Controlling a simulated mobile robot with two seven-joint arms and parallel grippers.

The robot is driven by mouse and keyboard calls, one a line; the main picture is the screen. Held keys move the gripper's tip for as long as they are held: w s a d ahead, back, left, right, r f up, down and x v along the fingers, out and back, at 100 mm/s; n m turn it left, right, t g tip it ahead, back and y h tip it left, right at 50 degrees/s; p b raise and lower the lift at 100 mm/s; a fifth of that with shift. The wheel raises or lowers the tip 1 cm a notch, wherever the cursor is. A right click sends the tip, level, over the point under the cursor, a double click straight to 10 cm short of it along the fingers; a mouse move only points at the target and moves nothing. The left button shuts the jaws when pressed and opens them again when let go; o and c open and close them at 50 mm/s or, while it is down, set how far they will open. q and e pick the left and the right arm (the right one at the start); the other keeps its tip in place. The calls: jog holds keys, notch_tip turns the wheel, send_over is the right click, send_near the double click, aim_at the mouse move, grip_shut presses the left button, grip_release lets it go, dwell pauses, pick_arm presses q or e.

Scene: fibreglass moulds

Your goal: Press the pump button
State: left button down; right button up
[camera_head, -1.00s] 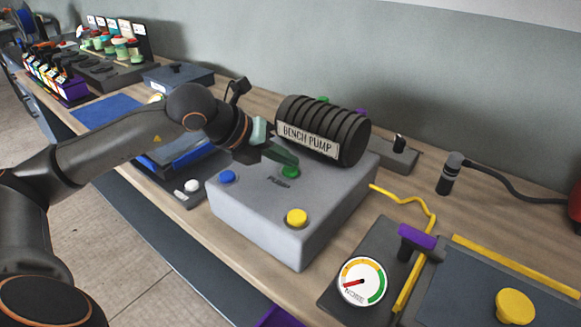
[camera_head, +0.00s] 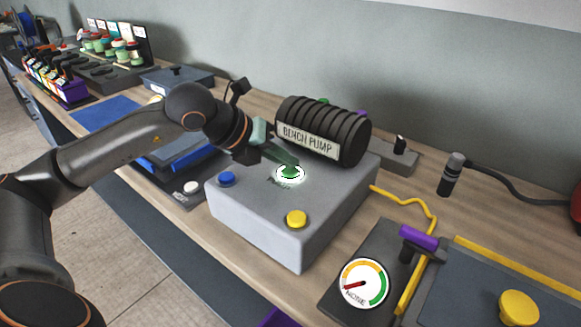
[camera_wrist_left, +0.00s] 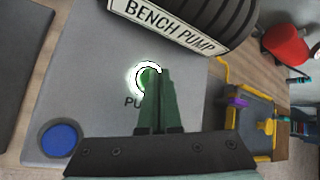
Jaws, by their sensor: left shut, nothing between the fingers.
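The grey pump box (camera_head: 255,212) stands on the bench with the black ribbed cylinder labelled BENCH PUMP (camera_head: 330,132) on its back. The green pump button (camera_head: 290,172) is on its top, with a bright white-green ring lit around it. It also shows in the left wrist view (camera_wrist_left: 148,78), partly hidden by the fingers. My left gripper (camera_head: 292,163) is shut and empty, its green fingertips at the button; they appear to touch it. A blue button (camera_head: 227,178) and a yellow button (camera_head: 296,218) are on the same box. My right gripper is not in view.
A round gauge (camera_head: 363,283) and a purple-handled valve (camera_head: 419,237) stand to the right, with a yellow hose (camera_head: 410,205) between. Another yellow knob (camera_head: 519,307) is at the lower right. Racks of bottles (camera_head: 118,48) stand at the far left.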

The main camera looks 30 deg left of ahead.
aim_at(286, 173)
pick_arm(q)
jog(key=shift+r, duration=0.1)
notch_tip(286, 173, up, 6)
jog(key=p, duration=0.4)
jog(key=shift+p, duration=0.4)
